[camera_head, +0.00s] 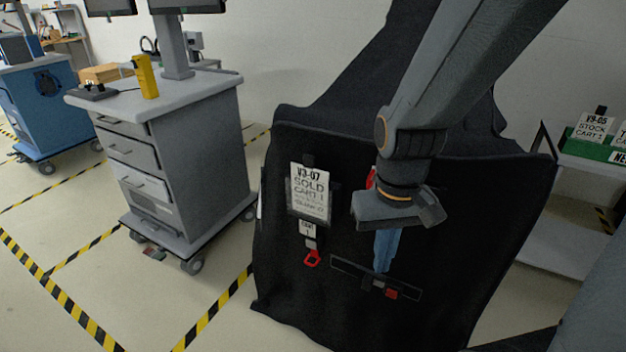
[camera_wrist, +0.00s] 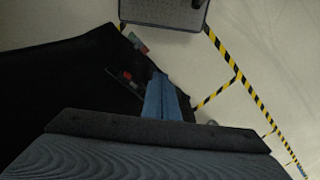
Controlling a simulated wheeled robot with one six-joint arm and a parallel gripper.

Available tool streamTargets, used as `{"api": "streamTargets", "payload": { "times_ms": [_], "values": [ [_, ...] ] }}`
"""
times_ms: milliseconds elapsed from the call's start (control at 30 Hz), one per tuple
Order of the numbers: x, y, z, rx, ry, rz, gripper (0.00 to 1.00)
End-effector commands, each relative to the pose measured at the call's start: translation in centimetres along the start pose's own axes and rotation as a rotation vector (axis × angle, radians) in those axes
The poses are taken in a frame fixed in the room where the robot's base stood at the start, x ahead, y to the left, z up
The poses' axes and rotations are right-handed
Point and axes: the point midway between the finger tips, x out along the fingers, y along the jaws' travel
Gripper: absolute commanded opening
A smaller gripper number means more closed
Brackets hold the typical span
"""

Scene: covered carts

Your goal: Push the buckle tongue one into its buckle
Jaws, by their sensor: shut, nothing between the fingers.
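The black covered cart (camera_head: 280,240) has a red loop-shaped piece (camera_head: 312,260) hanging below a small white tag on its front. I cannot tell for certain whether this is buckle tongue one. To its right a dark strip (camera_head: 345,270) carries a grey and red buckle-like part (camera_head: 391,293). My gripper (camera_head: 381,268) has its blue fingers shut and empty, pointing down just above that part. Whether they touch it is unclear. In the wrist view the blue fingers (camera_wrist: 157,80) lie beside the dark strip (camera_wrist: 118,78); a red and grey piece (camera_wrist: 138,42) shows farther off.
Another red part (camera_head: 371,178) is mostly hidden behind my wrist. A grey drawer cart (camera_head: 180,160) stands to the left, and a shelf with a green bin (camera_head: 590,150) to the right. Striped floor tape (camera_head: 215,308) runs between the carts.

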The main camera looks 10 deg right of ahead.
Motion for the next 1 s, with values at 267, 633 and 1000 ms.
{"api": "streamTargets", "payload": {
  "times_ms": [267, 633, 1000],
  "values": [
    [1.9, -0.5, -2.2, 0.075, -0.051, 0.059, 0.00],
    [10.2, -3.0, -11.0, 0.399, -0.058, 0.371, 0.00],
    [18.7, -7.0, -18.4, 0.665, 0.197, 0.593, 0.00]
  ]
}}
